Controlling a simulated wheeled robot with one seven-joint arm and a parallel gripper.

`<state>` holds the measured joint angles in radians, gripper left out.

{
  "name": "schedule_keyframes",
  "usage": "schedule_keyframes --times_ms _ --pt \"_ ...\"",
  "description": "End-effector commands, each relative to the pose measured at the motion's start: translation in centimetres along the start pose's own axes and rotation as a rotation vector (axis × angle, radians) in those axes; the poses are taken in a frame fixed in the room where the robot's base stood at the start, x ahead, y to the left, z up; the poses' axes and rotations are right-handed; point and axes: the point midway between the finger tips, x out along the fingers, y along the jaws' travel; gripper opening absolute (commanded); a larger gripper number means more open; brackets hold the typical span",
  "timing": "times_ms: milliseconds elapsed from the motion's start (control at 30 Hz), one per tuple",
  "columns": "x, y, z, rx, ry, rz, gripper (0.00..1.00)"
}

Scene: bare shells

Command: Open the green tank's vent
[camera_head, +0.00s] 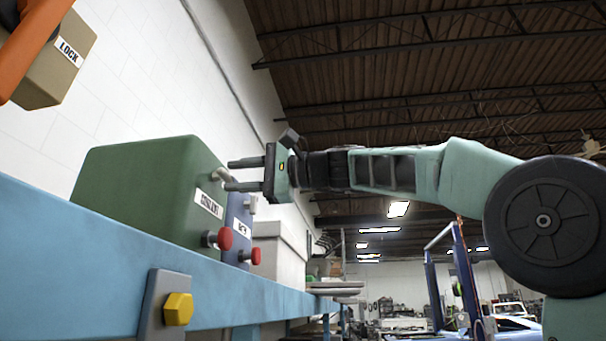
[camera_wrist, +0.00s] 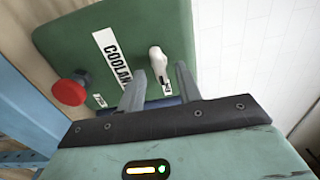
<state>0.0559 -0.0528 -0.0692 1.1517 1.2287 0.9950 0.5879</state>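The green tank (camera_head: 135,185) sits on a blue shelf, with a white COOLANT label (camera_head: 208,203) on its front face. A pale lever (camera_head: 221,174) sticks out of that face above the label, and a red knob (camera_head: 224,238) sits below it. My gripper (camera_head: 229,175) is open, its two fingers pointing at the lever. In the wrist view the green tank (camera_wrist: 75,40) fills the upper left, and the pale lever (camera_wrist: 155,60) shows between the open fingertips (camera_wrist: 160,68). The fingers look apart from it; exact depth is hard to tell.
A blue-grey tank (camera_head: 238,222) with its own label, lever and red knob (camera_head: 256,256) stands close beside the green one. The blue shelf beam (camera_head: 110,255) carries a yellow bolt (camera_head: 178,309). A tan box marked LOCK (camera_head: 55,65) hangs upper left. A white wall is behind.

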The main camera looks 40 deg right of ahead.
Motion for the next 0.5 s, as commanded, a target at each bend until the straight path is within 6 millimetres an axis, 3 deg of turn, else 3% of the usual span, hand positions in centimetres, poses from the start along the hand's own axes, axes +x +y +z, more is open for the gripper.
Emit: schedule_keyframes --times_ms 500 --pt "-11.7 0.3 -0.1 -0.001 0.007 -0.002 0.35"
